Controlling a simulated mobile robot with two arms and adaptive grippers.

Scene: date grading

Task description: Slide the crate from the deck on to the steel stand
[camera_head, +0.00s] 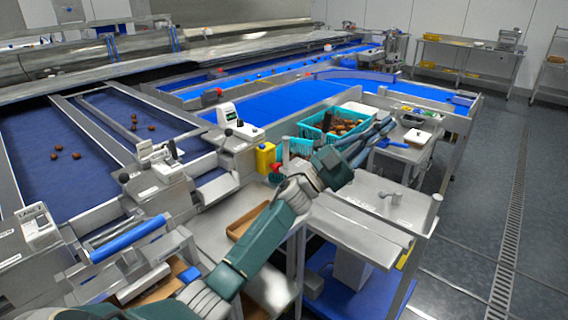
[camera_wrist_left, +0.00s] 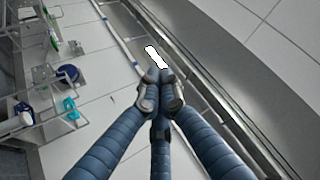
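A turquoise crate (camera_head: 312,132) holding brown dates stands beyond my left gripper in the head view. The gripper and forearm hide part of its near side. More turquoise (camera_head: 297,146) shows lower left; I cannot tell whether it is a second crate. A bright steel-topped stand (camera_head: 372,222) is below and right of the gripper, its top mostly bare. My left gripper (camera_head: 388,128) is raised in front of the crate, fingers pointing right and away. My right gripper is out of view.
Blue belts (camera_head: 290,110) run behind the crate. A yellow box (camera_head: 265,158) and a red knob stand left of it. A small table (camera_head: 408,150) with a white device is at right. A post (camera_head: 433,212) rises at the stand's right edge. Open floor lies at right.

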